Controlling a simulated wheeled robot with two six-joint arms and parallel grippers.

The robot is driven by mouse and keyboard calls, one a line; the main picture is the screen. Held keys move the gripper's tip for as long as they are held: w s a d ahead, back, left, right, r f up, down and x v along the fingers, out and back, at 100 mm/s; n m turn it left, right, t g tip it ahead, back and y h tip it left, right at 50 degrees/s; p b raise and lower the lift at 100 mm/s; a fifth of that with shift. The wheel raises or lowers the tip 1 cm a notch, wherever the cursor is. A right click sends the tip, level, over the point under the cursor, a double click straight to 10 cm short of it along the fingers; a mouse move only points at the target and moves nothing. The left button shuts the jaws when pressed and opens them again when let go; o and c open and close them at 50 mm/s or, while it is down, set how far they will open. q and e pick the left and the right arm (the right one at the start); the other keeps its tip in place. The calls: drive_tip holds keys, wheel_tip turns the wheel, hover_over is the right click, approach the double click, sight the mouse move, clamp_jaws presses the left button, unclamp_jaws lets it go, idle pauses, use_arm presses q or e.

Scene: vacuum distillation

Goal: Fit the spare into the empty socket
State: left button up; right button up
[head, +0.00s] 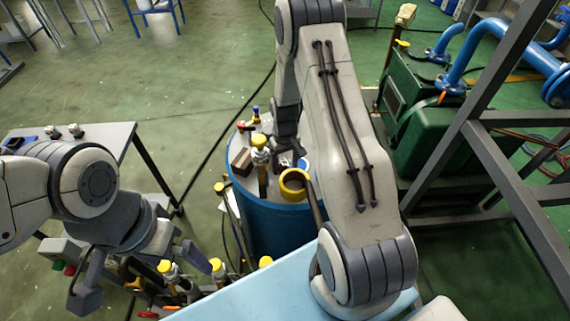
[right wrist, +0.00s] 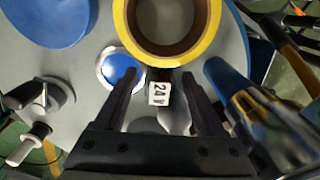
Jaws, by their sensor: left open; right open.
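A small white block marked "24 V" (right wrist: 159,93) lies on the round grey top of a blue drum (head: 275,228). I cannot tell for sure that it is the spare. My right gripper (right wrist: 160,86) is open, with its two dark fingers on either side of the block, apart from it. In the head view the right gripper (head: 290,148) is over the drum and partly hidden by my own arm. My left gripper (head: 143,278) is open and empty at the lower left, near several yellow-capped fittings (head: 166,268). I cannot make out an empty socket.
A yellow tape roll (head: 294,185) is close ahead of the right fingers. A blue-topped round piece (right wrist: 119,68) and a metallic cylinder (right wrist: 262,120) flank them. A brown block (head: 241,160) is also on the drum. A grey side table (head: 105,140) stands left; green machinery (head: 430,125) stands right.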

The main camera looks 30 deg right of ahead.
sight(283, 160)
wheel_tip(283, 160, up, 11)
drive_tip(key=b, duration=0.2)
drive_tip(key=shift+o, duration=0.4)
drive_tip(key=shift+r, duration=0.4)
drive_tip(key=w+f+b, duration=0.1)
drive_tip(key=f+b, duration=0.1)
drive_tip(key=b, duration=0.1)
drive_tip(key=shift+w, duration=0.1)
drive_tip(key=shift+f, duration=0.3)
wheel_tip(283, 160, down, 4)
drive_tip(key=shift+r+p, duration=0.1)
drive_tip(key=shift+p, duration=0.45)
drive_tip(key=f, duration=0.1)
drive_tip(key=f+p, duration=0.1)
drive_tip(key=f, duration=0.2)
drive_tip(key=shift+s+f, duration=0.2)
drive_tip(key=shift+s, duration=0.1)
drive_tip(key=shift+w+f, duration=0.1)
drive_tip(key=shift+f, duration=0.4)
clamp_jaws()
